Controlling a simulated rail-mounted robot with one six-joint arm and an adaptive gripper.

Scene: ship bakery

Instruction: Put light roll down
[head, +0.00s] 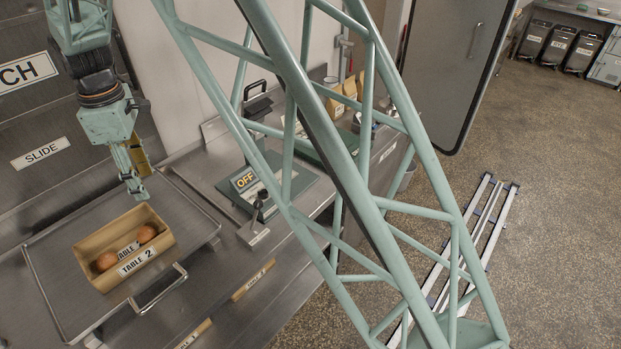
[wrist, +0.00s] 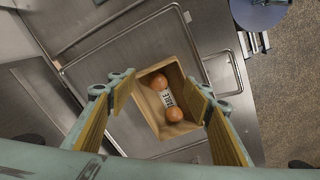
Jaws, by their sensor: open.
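A wooden box (head: 112,236) labelled TABLE 2 sits on the metal tray at the left. It holds two rounded orange-brown rolls, a left roll (head: 106,261) and a right roll (head: 146,233), with a small label card (head: 128,249) between them. The rolls look alike in colour, so I cannot tell which is the light one. In the wrist view the rolls (wrist: 158,82) and (wrist: 174,114) lie in the box (wrist: 148,104). My gripper (head: 137,190) is above the box, its fingers (wrist: 160,88) open with nothing gripped between them.
The metal tray (head: 50,288) has a wire handle (head: 158,290) at its front. A panel marked SLIDE (head: 41,152) is behind.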

